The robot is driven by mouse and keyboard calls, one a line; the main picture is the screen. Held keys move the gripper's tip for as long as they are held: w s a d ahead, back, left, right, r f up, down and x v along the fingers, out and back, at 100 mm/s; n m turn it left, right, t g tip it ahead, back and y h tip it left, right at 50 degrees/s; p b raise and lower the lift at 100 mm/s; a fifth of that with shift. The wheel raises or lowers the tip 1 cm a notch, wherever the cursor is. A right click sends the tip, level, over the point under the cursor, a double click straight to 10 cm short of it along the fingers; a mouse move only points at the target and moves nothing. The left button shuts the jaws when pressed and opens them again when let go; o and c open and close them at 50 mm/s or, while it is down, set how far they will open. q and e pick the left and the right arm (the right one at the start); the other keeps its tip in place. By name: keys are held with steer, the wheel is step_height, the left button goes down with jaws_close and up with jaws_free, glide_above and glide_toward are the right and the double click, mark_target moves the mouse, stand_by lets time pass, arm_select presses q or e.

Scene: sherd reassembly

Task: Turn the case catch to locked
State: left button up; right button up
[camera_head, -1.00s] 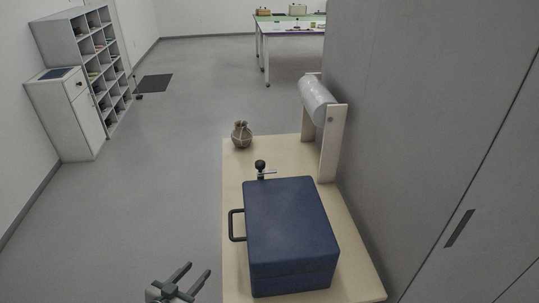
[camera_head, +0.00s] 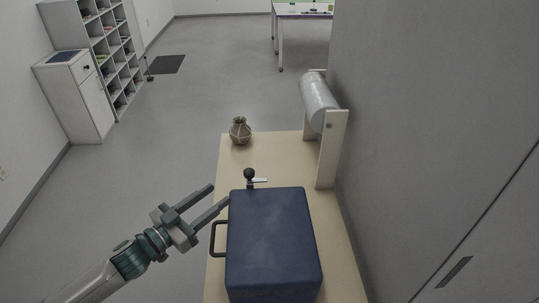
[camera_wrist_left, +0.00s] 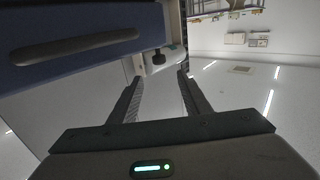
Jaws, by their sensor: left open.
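The blue case (camera_head: 272,240) sits shut on a light wooden table, with a dark handle (camera_head: 219,238) on its left side. The catch, a dark round knob with a pale metal lever (camera_head: 260,181), stands at the case's far edge near its left corner. My left gripper (camera_head: 221,194) is open and empty, its fingertips just left of the case's far left corner, near the catch but apart from it. In the left wrist view the open fingers (camera_wrist_left: 160,75) point toward the dark knob (camera_wrist_left: 158,57) beyond the case's side. My right gripper is not in view.
A tied brown pouch (camera_head: 240,130) stands at the table's far left corner. A roll (camera_head: 318,100) on a pale stand is at the back right. A grey wall borders the table's right side. Open floor (camera_head: 130,170) lies left of the table.

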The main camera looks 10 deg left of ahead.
arm_select(q)
steer(key=p+x, duration=0.5)
steer(key=x, duration=1.2)
steer(key=shift+w+d, duration=0.15)
steer(key=shift+w, duration=0.15)
steer(key=shift+r, duration=0.1)
steer(key=c, duration=1.1)
